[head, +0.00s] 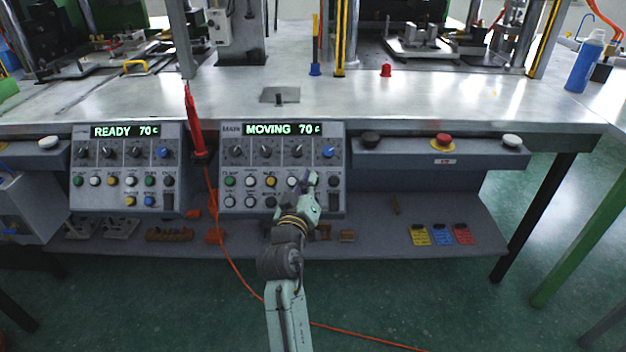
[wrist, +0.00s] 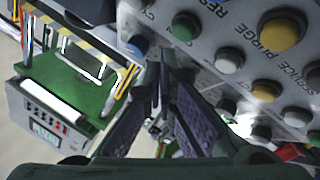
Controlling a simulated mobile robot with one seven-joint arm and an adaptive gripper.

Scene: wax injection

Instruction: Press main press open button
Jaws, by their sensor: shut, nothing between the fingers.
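The main press panel (head: 282,170) hangs under the table edge in the head view. Its green display (head: 282,129) reads MOVING 70c. Below are a row of knobs and rows of round buttons, including a green one (head: 230,182) and a yellow one (head: 270,181). My gripper (head: 308,180) is shut and empty in front of the panel's lower right, covering some buttons there. In the wrist view my gripper (wrist: 164,75) points beside the tilted panel, near a green button (wrist: 185,26) and a blue one (wrist: 137,46). Contact cannot be told, and the open button's label is not readable.
A second panel (head: 126,168) reading READY 70c is on the left. A red probe (head: 194,120) with an orange cable hangs between the panels. A red stop button (head: 443,139) is on the right. A lower shelf (head: 375,235) holds small parts beneath the panel.

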